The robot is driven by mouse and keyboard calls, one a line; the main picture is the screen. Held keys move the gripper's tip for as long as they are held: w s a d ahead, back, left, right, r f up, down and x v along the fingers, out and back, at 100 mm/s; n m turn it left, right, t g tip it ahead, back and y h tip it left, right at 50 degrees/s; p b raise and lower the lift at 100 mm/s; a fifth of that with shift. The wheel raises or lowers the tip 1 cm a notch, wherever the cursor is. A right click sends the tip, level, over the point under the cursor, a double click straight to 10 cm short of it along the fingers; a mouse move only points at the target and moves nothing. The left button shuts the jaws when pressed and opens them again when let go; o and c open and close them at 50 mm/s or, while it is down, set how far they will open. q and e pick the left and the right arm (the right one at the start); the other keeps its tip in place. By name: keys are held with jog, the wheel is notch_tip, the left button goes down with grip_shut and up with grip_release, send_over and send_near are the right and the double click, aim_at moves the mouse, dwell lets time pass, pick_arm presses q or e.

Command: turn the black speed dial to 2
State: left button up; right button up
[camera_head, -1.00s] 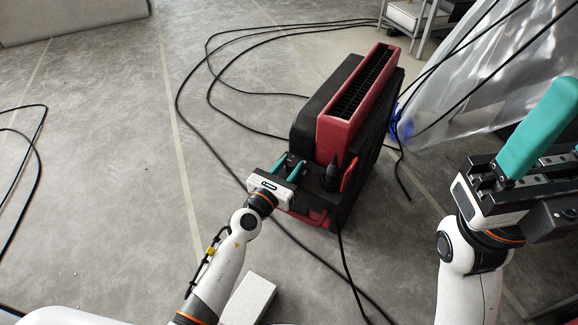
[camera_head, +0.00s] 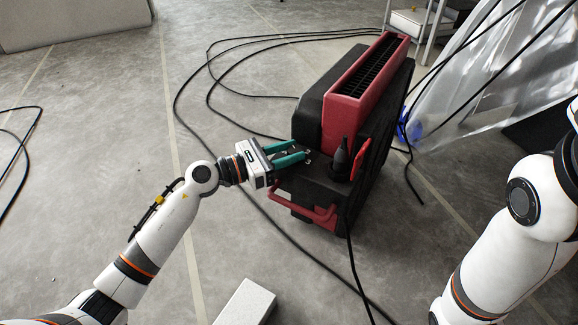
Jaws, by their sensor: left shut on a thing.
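The drying machine (camera_head: 368,80) is a red and black blower standing on the floor, with a dark slatted grille along its top. My left gripper (camera_head: 303,154) has teal fingers that reach rightward to the black top panel near the machine's front end. It is shut on the small black speed dial, which is mostly hidden between the fingertips. Its number marks cannot be read. My right arm shows at the right edge, but its gripper is out of the picture.
A black plug (camera_head: 340,159) with a cable stands on the panel beside a red lever (camera_head: 361,159). A red handle (camera_head: 309,212) is at the front. A pale block (camera_head: 246,303) lies on the floor. Cables cross the floor; plastic sheeting (camera_head: 482,95) hangs at right.

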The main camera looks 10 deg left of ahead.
pick_arm(q)
jog(key=m+g+h+b, duration=0.1)
jog(key=g+b, duration=0.1)
jog(key=m+g+h+b, duration=0.1)
jog(key=m+g+b, duration=0.1)
jog(key=b, duration=0.1)
jog(key=w+m+g+h+b, duration=0.1)
jog(key=m+g+b, duration=0.1)
jog(key=g, duration=0.1)
jog(key=shift+a+f+b, duration=0.2)
jog(key=shift+b, duration=0.1)
jog(key=shift+r+m+g+h, duration=0.1)
jog(key=shift+m+g+h, duration=0.2)
jog(key=shift+m+g, duration=0.3)
jog(key=g, duration=0.1)
jog(key=m+g+b, duration=0.1)
jog(key=g, duration=0.1)
jog(key=shift+w+r+m, duration=0.1)
jog(key=shift+w+m, duration=0.1)
jog(key=shift+m, duration=0.1)
jog(key=m+g, duration=0.1)
jog(key=g, duration=0.1)
jog(key=shift+w+r+m+g, duration=0.1)
jog(key=shift+m+g, duration=0.2)
jog(key=shift+w+d+m+g+y, duration=0.15)
jog(key=shift+m+g+y, duration=0.35)
jog(key=shift+m+g, duration=1)
jog(key=shift+g, duration=0.8)
jog(key=o, duration=1)
jog(key=shift+c, duration=0.2)
